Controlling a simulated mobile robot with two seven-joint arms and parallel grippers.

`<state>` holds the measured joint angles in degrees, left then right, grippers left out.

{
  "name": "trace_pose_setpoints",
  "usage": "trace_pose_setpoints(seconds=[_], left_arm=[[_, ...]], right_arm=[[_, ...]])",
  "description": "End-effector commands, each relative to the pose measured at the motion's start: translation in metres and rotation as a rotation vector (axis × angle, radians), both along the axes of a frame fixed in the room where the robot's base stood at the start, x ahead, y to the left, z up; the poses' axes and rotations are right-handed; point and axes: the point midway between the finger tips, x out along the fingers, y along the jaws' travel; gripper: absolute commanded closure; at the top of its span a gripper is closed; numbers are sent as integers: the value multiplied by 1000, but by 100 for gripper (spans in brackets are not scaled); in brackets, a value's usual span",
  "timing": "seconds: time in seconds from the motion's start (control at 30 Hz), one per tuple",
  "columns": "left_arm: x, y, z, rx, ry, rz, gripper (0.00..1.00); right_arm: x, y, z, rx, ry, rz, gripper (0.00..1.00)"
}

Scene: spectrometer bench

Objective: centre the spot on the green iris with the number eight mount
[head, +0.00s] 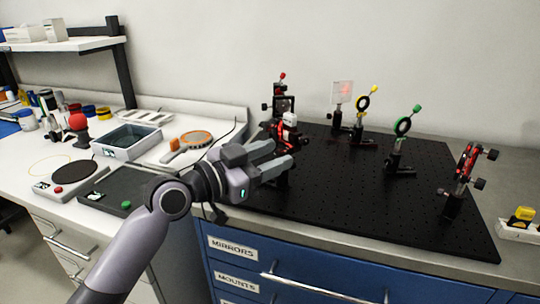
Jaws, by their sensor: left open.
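No number is readable on any mount, so I cannot tell which is number eight. One mount with red parts and black knobs (467,163) stands at the right of the breadboard. Another dark mount with a red-tipped knob (283,104) stands at the back left. My left gripper (284,155) is open over the breadboard's left part, its fingers pointing right, just in front of a red and white device (288,130). My right gripper is out of view.
A yellow iris (363,103) and a translucent card (342,92) with a red glow stand behind the green iris. The breadboard's front middle is clear.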

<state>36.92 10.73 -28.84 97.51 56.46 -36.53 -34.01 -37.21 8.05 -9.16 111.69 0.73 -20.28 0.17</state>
Motion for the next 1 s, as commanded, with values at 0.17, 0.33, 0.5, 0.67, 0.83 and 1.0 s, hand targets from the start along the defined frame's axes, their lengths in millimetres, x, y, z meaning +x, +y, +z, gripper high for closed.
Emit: trace_pose_setpoints(seconds=[0.17, 0.33, 0.5, 0.67, 0.83, 1.0], left_arm=[[0, 0, 0, 0, 0, 0, 79], [0, 0, 0, 0, 0, 0, 100], [0, 0, 1, -30, 38, 0, 100], [0, 0, 3, -126, 159, 0, 100], [0, 0, 2, -226, 287, -2, 100], [0, 0, 1, -270, 341, -1, 100]], right_arm=[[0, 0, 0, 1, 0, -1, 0], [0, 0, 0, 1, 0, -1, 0], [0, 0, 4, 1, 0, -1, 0], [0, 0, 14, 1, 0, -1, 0], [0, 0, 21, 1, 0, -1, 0], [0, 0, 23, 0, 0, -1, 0]])
